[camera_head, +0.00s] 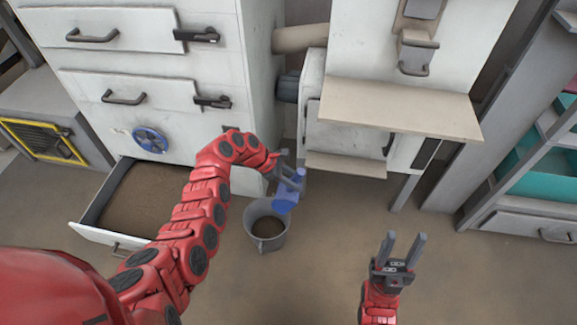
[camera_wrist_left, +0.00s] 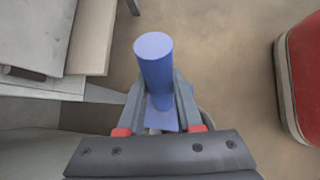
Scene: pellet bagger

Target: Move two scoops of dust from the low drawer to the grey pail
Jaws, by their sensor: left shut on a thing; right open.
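The low drawer (camera_head: 88,232) stands open at the lower left with brown dust (camera_head: 150,200) in it. The grey pail (camera_head: 252,236) stands upright on the floor with brown dust inside. My left gripper (camera_head: 284,172) is shut on a blue scoop (camera_head: 288,199) and holds it above the pail's far right side. In the left wrist view the scoop's round handle (camera_wrist_left: 156,68) sticks up between the fingers (camera_wrist_left: 160,105). The inside of the scoop is hidden. My right gripper (camera_head: 403,247) is open and empty over the floor to the right of the pail.
The white cabinet (camera_head: 155,55) with closed upper drawers and a blue wheel (camera_head: 150,140) stands behind the low drawer. A machine with a beige shelf (camera_head: 400,108) juts out behind the pail. A grey rack (camera_head: 535,165) stands at the right. The floor in front is clear.

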